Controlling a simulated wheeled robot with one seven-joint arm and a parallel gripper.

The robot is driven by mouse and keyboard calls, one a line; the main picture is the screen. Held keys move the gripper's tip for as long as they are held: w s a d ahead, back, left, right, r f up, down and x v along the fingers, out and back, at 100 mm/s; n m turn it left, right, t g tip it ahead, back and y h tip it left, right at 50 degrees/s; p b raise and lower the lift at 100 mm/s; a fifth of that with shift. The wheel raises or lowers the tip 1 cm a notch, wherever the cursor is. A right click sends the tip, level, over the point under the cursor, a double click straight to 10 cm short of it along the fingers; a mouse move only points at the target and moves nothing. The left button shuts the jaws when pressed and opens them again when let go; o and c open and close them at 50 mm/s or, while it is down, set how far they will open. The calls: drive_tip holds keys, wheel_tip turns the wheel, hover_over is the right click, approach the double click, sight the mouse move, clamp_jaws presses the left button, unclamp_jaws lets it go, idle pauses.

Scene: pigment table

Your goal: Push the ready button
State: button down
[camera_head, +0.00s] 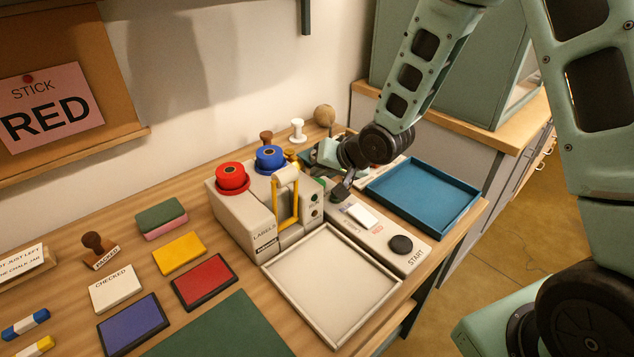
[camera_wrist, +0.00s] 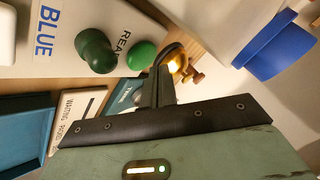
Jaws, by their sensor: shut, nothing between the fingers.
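The ready button is a round green button (camera_wrist: 142,55) on the white control panel (camera_wrist: 112,18), beside partly covered lettering that reads "REA". In the head view I cannot make it out, as my gripper (camera_head: 343,190) is over that end of the panel (camera_head: 376,236). My gripper is shut and empty. In the wrist view its fingers (camera_wrist: 160,80) appear just beside the green button; whether they touch it I cannot tell. A dark green rounded knob (camera_wrist: 97,50) stands on the panel, on the other side of the button from the fingers.
The panel also bears a white switch piece (camera_head: 361,215) and a black start button (camera_head: 401,244). A blue tray (camera_head: 476,203) lies to the right, a pale tray (camera_head: 333,338) in front. The label dispenser (camera_head: 236,213) with red and blue rolls stands close on the left.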

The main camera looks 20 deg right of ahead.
drive_tip(key=shift+f, duration=0.35)
drive_tip(key=shift+f+b, duration=0.45)
idle(0.5)
drive_tip(key=shift+r, duration=0.1)
drive_tip(key=shift+r+p, duration=0.8)
drive_tip(key=shift+p, duration=0.05)
wheel_tip(320, 180, up, 6)
drive_tip(key=p, duration=0.5)
